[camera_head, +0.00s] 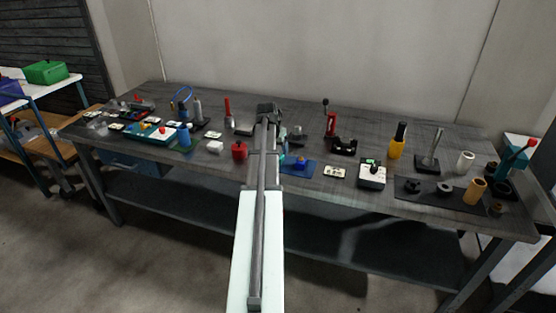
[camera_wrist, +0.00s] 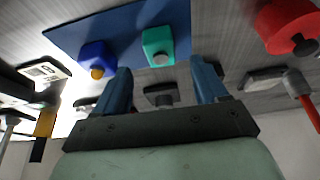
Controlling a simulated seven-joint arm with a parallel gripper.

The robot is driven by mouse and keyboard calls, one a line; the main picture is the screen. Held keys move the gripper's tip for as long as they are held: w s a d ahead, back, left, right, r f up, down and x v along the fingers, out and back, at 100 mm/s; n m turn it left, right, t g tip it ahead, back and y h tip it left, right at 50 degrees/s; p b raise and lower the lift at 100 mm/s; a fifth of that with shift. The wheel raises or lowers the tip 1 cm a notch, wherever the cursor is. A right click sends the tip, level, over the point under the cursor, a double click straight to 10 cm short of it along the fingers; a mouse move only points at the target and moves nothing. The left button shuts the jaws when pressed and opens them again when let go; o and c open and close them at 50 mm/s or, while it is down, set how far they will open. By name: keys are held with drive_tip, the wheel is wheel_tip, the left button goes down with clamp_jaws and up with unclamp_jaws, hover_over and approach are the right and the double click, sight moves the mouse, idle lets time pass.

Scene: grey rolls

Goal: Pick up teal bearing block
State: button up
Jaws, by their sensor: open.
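The teal bearing block (camera_wrist: 158,45) sits on a blue mat (camera_wrist: 120,25) in the wrist view, with a round grey part on its near face. In the head view a small bit of teal shows beside my arm, and the rest of the block is hidden. My gripper (camera_wrist: 162,77) is open, its two blue fingers apart and nothing between them. In the wrist view the block lies beyond the fingertips, roughly in line with the gap. I cannot tell the exact distance.
A blue block (camera_wrist: 97,57) with an orange part stands beside the teal block on the mat, also seen in the head view (camera_head: 300,160). A red container (camera_head: 239,150) stands left of my arm. Several tools and parts crowd the dark table (camera_head: 420,165).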

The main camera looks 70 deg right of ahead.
drive_tip(key=shift+x, duration=2.9)
drive_tip(key=shift+a, duration=0.1)
drive_tip(key=c, duration=1.2)
drive_tip(key=shift+c, duration=0.4)
drive_tip(key=shift+r, duration=0.15)
